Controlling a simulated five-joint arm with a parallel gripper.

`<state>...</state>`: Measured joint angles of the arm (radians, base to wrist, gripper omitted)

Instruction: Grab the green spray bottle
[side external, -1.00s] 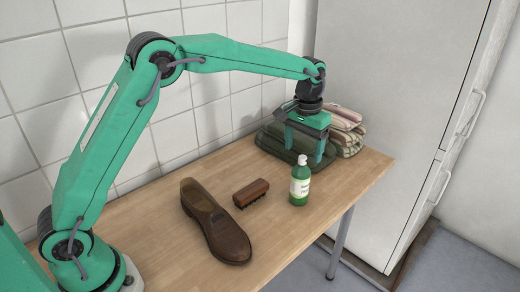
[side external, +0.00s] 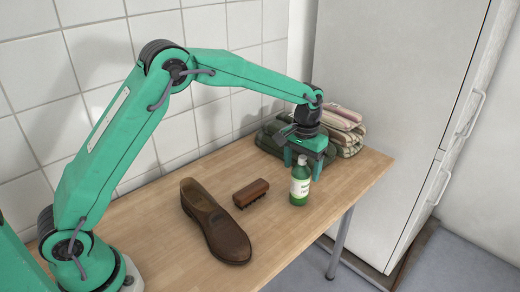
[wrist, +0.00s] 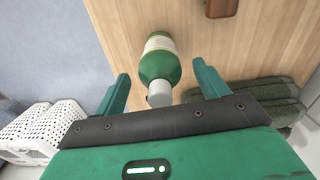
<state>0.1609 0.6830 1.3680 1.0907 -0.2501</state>
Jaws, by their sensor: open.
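The green spray bottle (side external: 300,183) has a white cap and a pale label and stands upright near the table's front edge. My gripper (side external: 303,168) is open and low, right at the bottle's upper part in the side view. In the wrist view the bottle (wrist: 160,62) shows ahead of and between the two spread fingers of my gripper (wrist: 160,88), with its cap nearest the palm. There is a gap on both sides of it. Whether a finger touches it cannot be told.
A brown shoe (side external: 215,222) and a brown brush (side external: 251,192) lie left of the bottle on the wooden table (side external: 150,232). Folded dark green cloth (side external: 268,137) and striped cloth (side external: 345,125) lie behind. A white basket (wrist: 42,133) shows in the wrist view.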

